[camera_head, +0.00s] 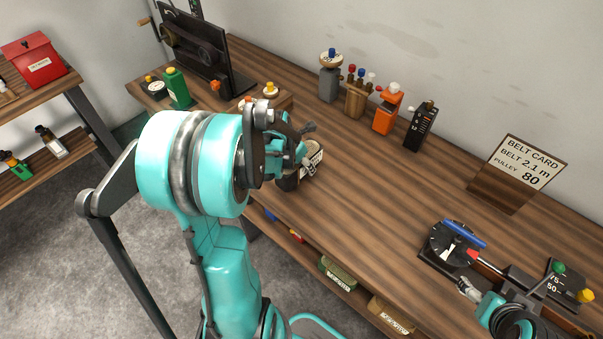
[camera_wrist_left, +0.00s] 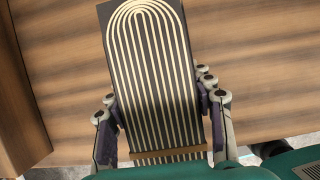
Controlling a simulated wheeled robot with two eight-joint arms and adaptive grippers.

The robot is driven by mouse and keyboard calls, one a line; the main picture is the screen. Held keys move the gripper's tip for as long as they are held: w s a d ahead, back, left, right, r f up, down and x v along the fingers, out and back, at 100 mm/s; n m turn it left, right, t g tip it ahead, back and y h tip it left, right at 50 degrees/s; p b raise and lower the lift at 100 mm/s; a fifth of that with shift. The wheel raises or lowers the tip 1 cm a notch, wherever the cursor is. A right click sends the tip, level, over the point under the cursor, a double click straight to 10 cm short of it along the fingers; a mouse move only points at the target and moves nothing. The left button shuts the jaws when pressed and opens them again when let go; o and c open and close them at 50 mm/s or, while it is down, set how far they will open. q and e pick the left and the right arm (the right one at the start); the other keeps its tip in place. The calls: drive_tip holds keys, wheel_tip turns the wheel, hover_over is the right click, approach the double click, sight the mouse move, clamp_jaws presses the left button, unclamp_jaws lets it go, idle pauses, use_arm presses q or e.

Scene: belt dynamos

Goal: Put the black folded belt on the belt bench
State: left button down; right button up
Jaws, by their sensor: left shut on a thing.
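The black folded belt (camera_wrist_left: 152,60) has cream lines running along it and a brown band at its near end. It stands between the two fingers of my left gripper (camera_wrist_left: 158,105), which is shut on it. In the head view the belt (camera_head: 314,157) is partly hidden by my left gripper (camera_head: 298,162), above the front part of the wooden bench (camera_head: 370,215). I cannot tell whether the belt touches the wood. My right gripper (camera_head: 468,290) is at the lower right beside the dial device; its jaws are too small to read.
A black panel with pulleys (camera_head: 205,50) stands at the back left. An orange block (camera_head: 387,110), a black device (camera_head: 421,126) and a belt card (camera_head: 521,167) line the back. A dial device (camera_head: 452,243) sits at the right. The bench middle is clear.

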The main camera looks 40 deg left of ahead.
use_arm(q)
wheel_tip(320, 180, down, 4)
drive_tip(key=shift+f+b, duration=0.1)
drive_tip(key=shift+b, duration=0.8)
drive_tip(key=c, duration=0.6)
unclamp_jaws()
